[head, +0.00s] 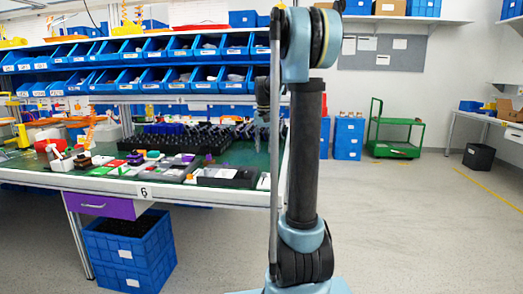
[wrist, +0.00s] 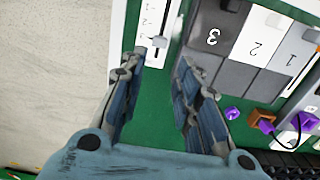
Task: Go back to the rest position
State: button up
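My gripper (wrist: 157,65) is open and empty in the wrist view, its two blue fingers apart over the green bench top. A white panel with a grey knob or slider (wrist: 158,42) lies just beyond the fingertips. I cannot tell whether it is the rotary switch. My arm stands upright in the middle of the head view, and the gripper cannot be made out clearly there.
The workbench (head: 143,190) carries several small devices. A blue crate (head: 127,255) stands below the bench. A green cart (head: 395,135) stands behind open floor.

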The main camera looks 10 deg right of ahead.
jog(key=s+f+n+t, duration=0.1)
jog(key=s+f, duration=0.2)
jog(key=s, duration=0.7)
jog(key=s+f+n, duration=0.1)
jog(key=s+f, duration=0.2)
jog(key=s, duration=0.7)
jog(key=s+f+n+t, duration=0.1)
jog(key=s+f, duration=0.3)
jog(key=s, duration=0.6)
jog(key=s+f, duration=0.7)
jog(key=f, duration=0.1)
jog(key=shift+s+a+n, duration=0.15)
jog(key=shift+a+n, duration=0.25)
jog(key=shift+a, duration=0.05)
